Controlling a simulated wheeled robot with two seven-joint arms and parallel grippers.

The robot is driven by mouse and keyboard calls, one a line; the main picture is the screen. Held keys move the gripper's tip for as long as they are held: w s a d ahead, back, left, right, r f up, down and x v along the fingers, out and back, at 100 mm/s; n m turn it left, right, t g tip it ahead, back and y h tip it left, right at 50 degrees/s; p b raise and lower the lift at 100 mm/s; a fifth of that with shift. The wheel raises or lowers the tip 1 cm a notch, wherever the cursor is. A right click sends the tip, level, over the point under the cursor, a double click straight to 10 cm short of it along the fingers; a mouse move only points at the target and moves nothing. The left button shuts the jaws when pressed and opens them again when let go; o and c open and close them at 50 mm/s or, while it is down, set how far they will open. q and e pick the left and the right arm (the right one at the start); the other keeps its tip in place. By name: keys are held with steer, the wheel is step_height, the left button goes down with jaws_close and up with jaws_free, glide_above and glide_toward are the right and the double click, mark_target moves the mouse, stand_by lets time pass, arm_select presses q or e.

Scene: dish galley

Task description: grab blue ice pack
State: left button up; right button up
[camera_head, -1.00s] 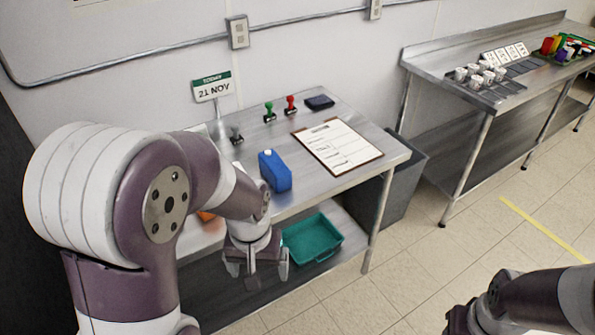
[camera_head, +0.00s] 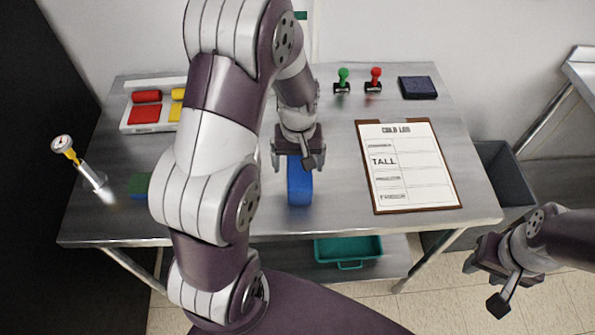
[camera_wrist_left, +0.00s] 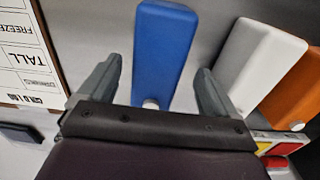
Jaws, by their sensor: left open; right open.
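In the left wrist view the blue ice pack (camera_wrist_left: 162,50) lies between the two open fingers of my left gripper (camera_wrist_left: 160,85), with gaps at the sides. I cannot tell how far above it the fingers are. My right gripper (camera_head: 490,285) is open and empty, at the lower right, away from the table.
A clipboard (camera_head: 408,190) lies to the right in the head view. Stamps, a dark pad (camera_head: 417,87) and a thermometer (camera_head: 75,158) are also on the table. A teal bin (camera_head: 348,250) is below.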

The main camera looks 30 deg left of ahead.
mark_target(299, 164)
arm_select(q)
steer(key=f, duration=0.2)
steer(key=w+f, duration=0.1)
steer(key=f, duration=0.2)
steer(key=shift+f, duration=0.1)
steer(key=shift+s, duration=0.15)
steer(key=c, duration=1.4)
steer(key=shift+o, duration=0.2)
steer(key=shift+r, duration=0.2)
